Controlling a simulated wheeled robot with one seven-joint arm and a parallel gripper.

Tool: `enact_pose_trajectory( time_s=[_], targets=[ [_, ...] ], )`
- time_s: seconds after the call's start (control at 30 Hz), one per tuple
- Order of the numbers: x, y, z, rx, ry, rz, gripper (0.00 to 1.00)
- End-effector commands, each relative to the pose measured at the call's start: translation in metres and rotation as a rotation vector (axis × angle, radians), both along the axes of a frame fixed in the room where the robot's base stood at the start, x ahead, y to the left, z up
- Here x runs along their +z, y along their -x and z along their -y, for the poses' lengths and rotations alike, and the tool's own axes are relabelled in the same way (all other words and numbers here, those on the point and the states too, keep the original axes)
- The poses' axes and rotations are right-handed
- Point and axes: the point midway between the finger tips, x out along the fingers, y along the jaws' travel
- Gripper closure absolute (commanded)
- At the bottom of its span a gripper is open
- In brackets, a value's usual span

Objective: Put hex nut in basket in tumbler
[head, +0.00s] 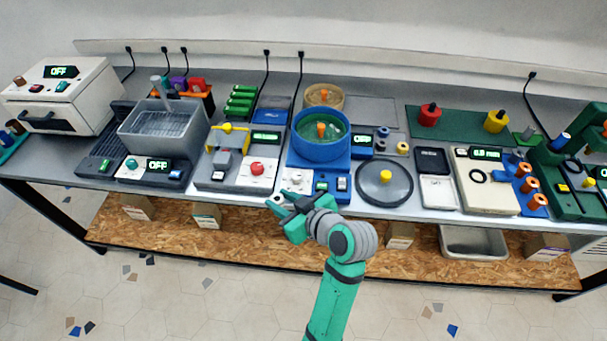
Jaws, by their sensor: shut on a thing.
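My gripper (284,203) is at the front edge of the bench, in front of and below the blue tumbler, apart from it. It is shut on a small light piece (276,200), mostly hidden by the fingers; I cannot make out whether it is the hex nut. The tumbler is a round blue tub (321,150), open at the top. Inside it shows a green basket-like insert (308,128) with an orange knob (320,130) at its middle. A display reading OFF (361,141) stands to its right.
A grey round lid with a yellow knob (385,174) lies right of the tumbler. A tan bowl (323,93) stands behind it. A panel with a red button (257,168) is on the left. Small ring-like parts (402,148) lie by the display. A shelf (300,250) runs below the bench.

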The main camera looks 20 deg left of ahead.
Motion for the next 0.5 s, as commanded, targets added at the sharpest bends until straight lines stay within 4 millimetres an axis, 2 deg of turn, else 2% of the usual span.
enact_pose_trajectory(
  time_s=[0.03,0.3,0.5],
  targets=[
    [0.015,0.0,-0.009,0.042,-0.001,0.008,0.91],
    [0.082,0.012,-0.063,0.299,0.002,0.007,0.91],
    [0.122,0.02,-0.095,0.452,0.003,0.003,0.91]
  ],
)
